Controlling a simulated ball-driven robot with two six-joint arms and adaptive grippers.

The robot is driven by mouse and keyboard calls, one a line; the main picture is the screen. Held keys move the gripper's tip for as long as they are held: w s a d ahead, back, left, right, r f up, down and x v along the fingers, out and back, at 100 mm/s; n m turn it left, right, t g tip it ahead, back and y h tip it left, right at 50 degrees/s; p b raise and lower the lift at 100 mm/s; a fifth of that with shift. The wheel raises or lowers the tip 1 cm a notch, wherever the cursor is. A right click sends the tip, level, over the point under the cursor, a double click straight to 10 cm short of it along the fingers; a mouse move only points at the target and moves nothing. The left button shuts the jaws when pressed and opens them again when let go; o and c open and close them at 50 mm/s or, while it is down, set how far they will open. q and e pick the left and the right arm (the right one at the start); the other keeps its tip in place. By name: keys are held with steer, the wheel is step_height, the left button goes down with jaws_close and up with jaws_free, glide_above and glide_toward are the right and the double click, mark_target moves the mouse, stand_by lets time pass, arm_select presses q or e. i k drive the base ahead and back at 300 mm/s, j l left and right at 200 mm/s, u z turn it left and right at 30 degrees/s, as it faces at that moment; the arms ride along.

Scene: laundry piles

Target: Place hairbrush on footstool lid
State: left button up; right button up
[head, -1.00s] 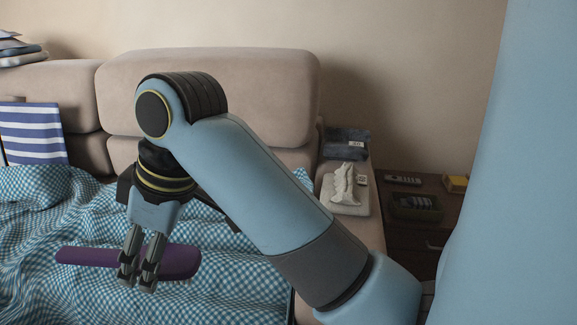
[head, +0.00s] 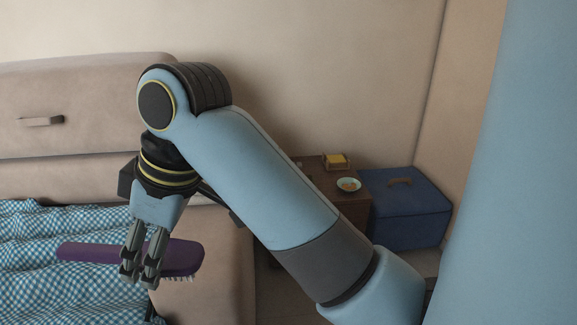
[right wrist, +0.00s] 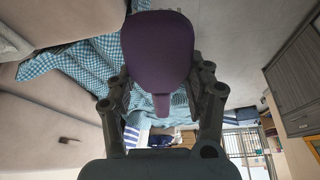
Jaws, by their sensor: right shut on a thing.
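The purple hairbrush (head: 185,256) is held level above the bed's edge in the head view, its pale bristles facing down. My right gripper (head: 140,278) is shut around it near its middle. In the right wrist view the hairbrush (right wrist: 157,50) lies between the fingers of my right gripper (right wrist: 160,95). A blue box-shaped footstool (head: 405,215) stands at the right in the head view. Its flat lid (head: 425,193) carries a small brown handle or strap and is otherwise bare. The hairbrush is well left of the footstool and apart from it. My left gripper is not in view.
A brown nightstand (head: 318,175) stands left of the footstool, partly hidden by my right arm. It carries a small bowl (head: 348,185) and a yellow thing (head: 336,161). The bed with a blue checked cover (head: 50,255) lies at the left. A wall closes the right side.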

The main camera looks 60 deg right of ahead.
mark_target(410, 198)
steer(key=l+z, duration=0.25)
steer(key=z, duration=0.2)
steer(key=l+z, duration=0.25)
steer(key=z, duration=0.2)
steer(key=i+l+z, duration=0.15)
steer(key=z, duration=0.3)
steer(key=i+l+z, duration=0.15)
steer(key=z, duration=0.35)
steer(key=i+l, duration=0.8)
steer(key=l, duration=0.15)
steer(key=i+l, duration=0.85)
